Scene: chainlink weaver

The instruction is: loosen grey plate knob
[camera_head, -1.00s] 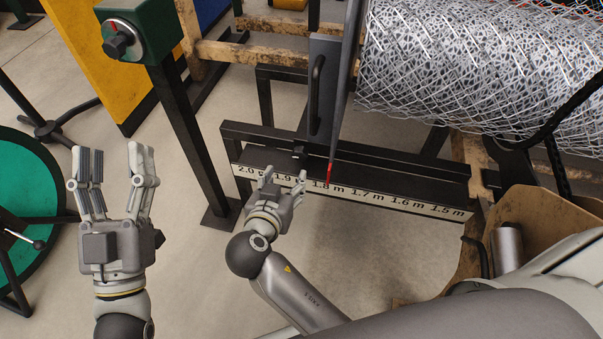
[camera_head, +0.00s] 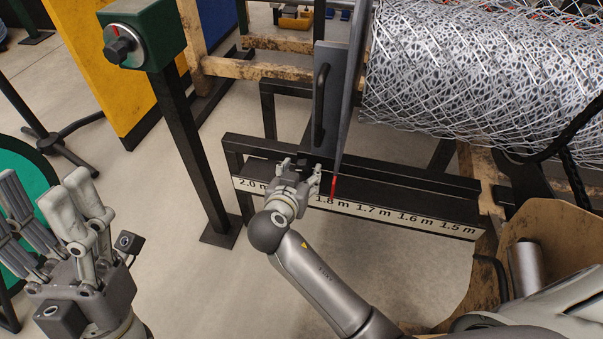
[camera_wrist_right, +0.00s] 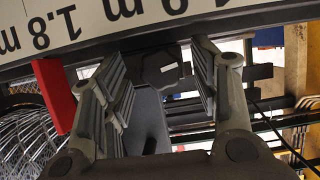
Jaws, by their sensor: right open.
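The grey plate (camera_head: 333,105) stands upright over the measuring rail (camera_head: 400,220), with a black handle (camera_head: 320,105) on its side and a red pointer (camera_head: 333,186) near the 1.8 m mark. My right gripper (camera_head: 303,167) is open at the rail, just left of the pointer, and mostly covers the plate's knob in the head view. In the right wrist view the dark knob (camera_wrist_right: 160,68) shows between the open fingers (camera_wrist_right: 160,85); contact cannot be told. My left gripper (camera_head: 50,215) is open and empty at the lower left, away from the plate.
A roll of wire mesh (camera_head: 470,75) lies at the upper right. A green box with a dial (camera_head: 122,45) stands on a black post at the upper left, by a yellow panel (camera_head: 105,70).

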